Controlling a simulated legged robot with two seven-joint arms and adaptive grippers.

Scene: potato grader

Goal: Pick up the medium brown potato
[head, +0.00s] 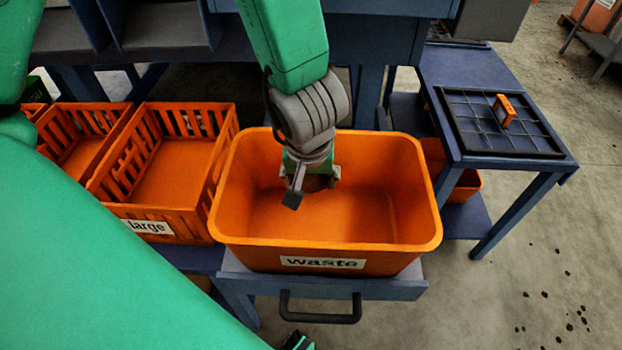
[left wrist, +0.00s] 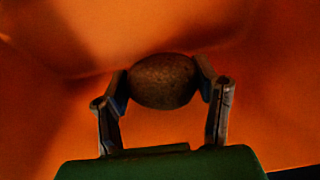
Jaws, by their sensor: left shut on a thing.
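A brown potato (left wrist: 163,81), rounded and dark, is held between the two fingertips of my left gripper (left wrist: 162,92) in the left wrist view. In the head view my left gripper (head: 313,178) points down into the orange waste bin (head: 425,225). It is shut on the potato, of which only a small brown part (head: 318,183) shows between the fingers. Orange bin surfaces surround the potato in the left wrist view. I cannot tell how far it is above the bin floor.
An orange slatted crate labelled large (head: 165,227) stands left of the waste bin, with another slatted crate (head: 75,150) beyond it. To the right is a blue table (head: 470,75) with a dark gridded tray (head: 500,125). Dark spots mark the floor at lower right.

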